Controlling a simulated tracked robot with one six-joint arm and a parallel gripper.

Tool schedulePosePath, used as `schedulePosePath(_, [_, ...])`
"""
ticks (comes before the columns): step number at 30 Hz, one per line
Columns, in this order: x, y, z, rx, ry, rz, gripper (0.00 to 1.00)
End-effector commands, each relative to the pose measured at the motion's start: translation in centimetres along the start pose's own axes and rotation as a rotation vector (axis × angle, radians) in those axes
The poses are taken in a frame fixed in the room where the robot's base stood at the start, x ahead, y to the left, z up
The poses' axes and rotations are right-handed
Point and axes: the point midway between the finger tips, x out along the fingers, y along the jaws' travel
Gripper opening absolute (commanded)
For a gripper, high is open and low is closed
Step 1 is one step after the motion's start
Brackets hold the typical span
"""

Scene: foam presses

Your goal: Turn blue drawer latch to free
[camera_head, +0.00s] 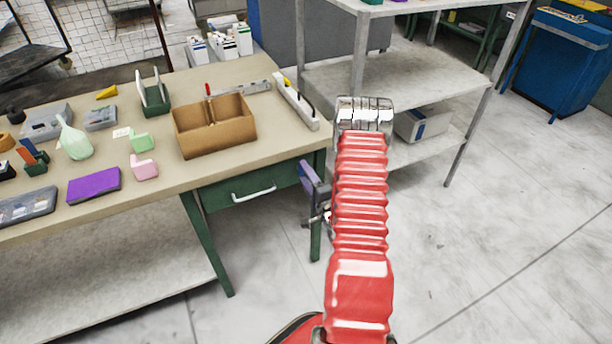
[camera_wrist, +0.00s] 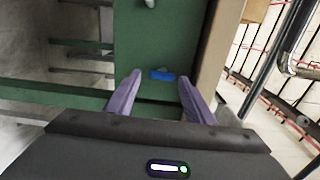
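The blue drawer latch (camera_wrist: 162,75) is a small oblong piece lying crosswise on the green drawer front (camera_wrist: 165,38) in the wrist view. My gripper (camera_wrist: 160,78) has two purple fingers spread apart, with the latch showing between their tips. The fingers look apart from the latch; the exact distance is hard to tell. In the head view my gripper (camera_head: 309,173) is at the right end of the green drawer, under the workbench corner. The latch cannot be made out there. The drawer's pale handle (camera_head: 254,194) is left of my gripper.
The beige workbench top (camera_head: 215,172) carries a cardboard box (camera_head: 214,124), a purple block (camera_head: 94,185) and several small items. A green bench leg (camera_head: 316,232) stands near my gripper. A grey shelf rack (camera_head: 400,78) is behind my arm. The floor at right is clear.

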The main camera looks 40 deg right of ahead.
Motion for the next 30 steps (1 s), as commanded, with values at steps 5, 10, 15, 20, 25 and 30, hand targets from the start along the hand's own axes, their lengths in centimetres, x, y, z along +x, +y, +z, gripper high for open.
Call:
schedulePosePath(5, [0.0, -0.1, 0.1, -0.001, -0.003, -0.002, 0.5])
schedulePosePath(10, [-0.2, -0.1, 0.1, -0.001, -0.003, -0.002, 0.5])
schedulePosePath(15, [-1.7, 0.0, 0.1, 0.0, -0.003, -0.001, 0.5])
schedulePosePath(20, [-4.1, 0.0, 0.0, 0.001, -0.001, 0.0, 0.5])
schedulePosePath(25, [-7.1, 0.1, 0.0, 0.001, 0.0, 0.0, 0.5])
schedulePosePath(30, [-10.0, 0.1, -0.1, 0.001, 0.001, 0.001, 0.5])
